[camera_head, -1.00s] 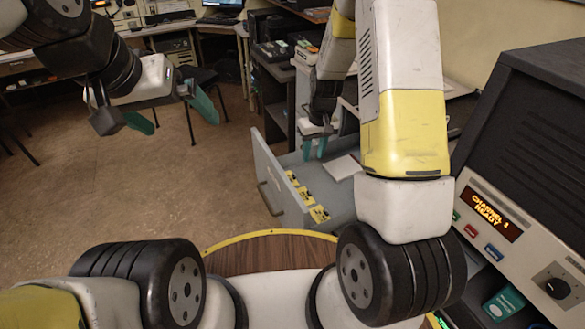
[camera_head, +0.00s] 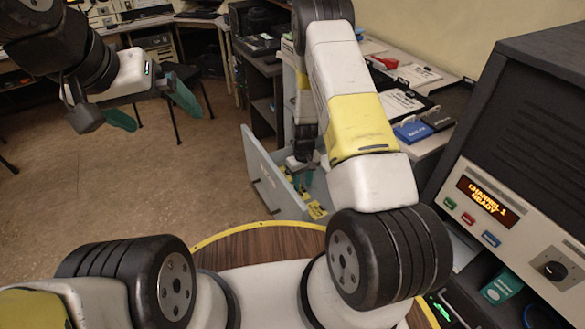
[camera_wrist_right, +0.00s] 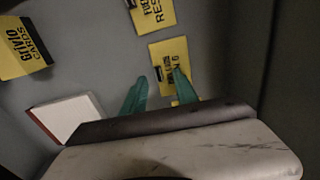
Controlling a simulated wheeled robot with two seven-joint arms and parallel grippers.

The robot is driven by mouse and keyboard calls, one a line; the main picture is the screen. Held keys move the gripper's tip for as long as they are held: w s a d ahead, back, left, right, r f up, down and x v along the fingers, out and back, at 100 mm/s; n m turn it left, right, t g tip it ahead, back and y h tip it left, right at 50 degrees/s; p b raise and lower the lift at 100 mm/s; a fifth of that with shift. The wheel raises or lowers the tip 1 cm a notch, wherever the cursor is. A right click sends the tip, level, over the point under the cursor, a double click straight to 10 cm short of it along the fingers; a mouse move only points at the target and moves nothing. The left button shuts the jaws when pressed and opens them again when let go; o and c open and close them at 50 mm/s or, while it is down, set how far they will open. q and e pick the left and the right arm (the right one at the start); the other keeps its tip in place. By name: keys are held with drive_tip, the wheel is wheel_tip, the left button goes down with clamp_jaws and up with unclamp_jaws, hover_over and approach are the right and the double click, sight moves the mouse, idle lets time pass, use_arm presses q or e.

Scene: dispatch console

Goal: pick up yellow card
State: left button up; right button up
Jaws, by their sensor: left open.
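Several yellow cards (camera_head: 316,210) lie in the open grey drawer (camera_head: 262,165). In the right wrist view, one yellow card (camera_wrist_right: 168,52) lies just beyond my fingertips, and another yellow card (camera_wrist_right: 152,14) lies farther up. Part of a third yellow piece shows low between the fingers. A yellow item with "cards" lettering (camera_wrist_right: 22,48) is at the left. My right gripper (camera_head: 302,172) is down in the drawer; its green fingers (camera_wrist_right: 160,84) are apart, with nothing visibly gripped. My left gripper (camera_head: 152,107) is open and empty above the floor, far from the drawer.
A white pad with a red edge (camera_wrist_right: 66,115) lies in the drawer near my right fingers. The drawer walls are close around that gripper.

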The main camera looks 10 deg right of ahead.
drive_tip(key=shift+f, duration=0.2)
clamp_jaws()
